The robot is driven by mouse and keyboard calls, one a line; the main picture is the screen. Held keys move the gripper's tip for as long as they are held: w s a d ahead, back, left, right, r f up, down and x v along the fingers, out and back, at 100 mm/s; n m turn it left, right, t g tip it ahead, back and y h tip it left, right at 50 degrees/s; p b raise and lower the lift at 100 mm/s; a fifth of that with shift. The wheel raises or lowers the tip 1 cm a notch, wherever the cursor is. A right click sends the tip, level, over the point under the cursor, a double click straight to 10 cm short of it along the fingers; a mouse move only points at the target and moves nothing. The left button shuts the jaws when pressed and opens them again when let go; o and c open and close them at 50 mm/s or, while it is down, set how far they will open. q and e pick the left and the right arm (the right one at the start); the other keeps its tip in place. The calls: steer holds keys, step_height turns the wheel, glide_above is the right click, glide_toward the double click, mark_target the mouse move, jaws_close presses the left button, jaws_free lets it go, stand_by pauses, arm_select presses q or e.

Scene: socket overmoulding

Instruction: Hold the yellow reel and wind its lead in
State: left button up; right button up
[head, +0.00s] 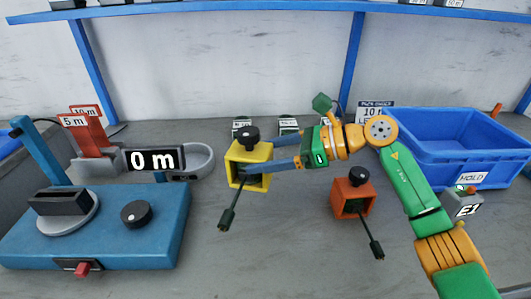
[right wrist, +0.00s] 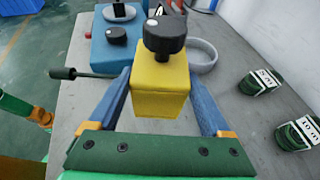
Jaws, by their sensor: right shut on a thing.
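The yellow reel (head: 236,172) is a square yellow body with a black knob (head: 248,136) on top. It stands left of the middle of the grey table. Its dark lead (head: 228,215) comes out of the near side and ends in a plug at the near left. My right gripper (head: 262,170) reaches in from the right, its blue fingers shut on the reel's sides. The right wrist view shows the reel (right wrist: 160,90) between both fingers, with the knob above and the lead's plug (right wrist: 62,73) out to the left. My left gripper is not seen.
An orange reel (head: 342,196) with its own lead stands right of the yellow one. A blue machine (head: 150,225) with a "0 m" display (head: 153,160) is at the left. Small green coils line the back.

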steer(key=b, duration=0.7)
glide_above(265, 215)
steer(key=shift+f, duration=4.9)
steer(key=shift+f+b, duration=0.5)
steer(key=shift+b, duration=0.15)
steer(key=shift+f, duration=0.15)
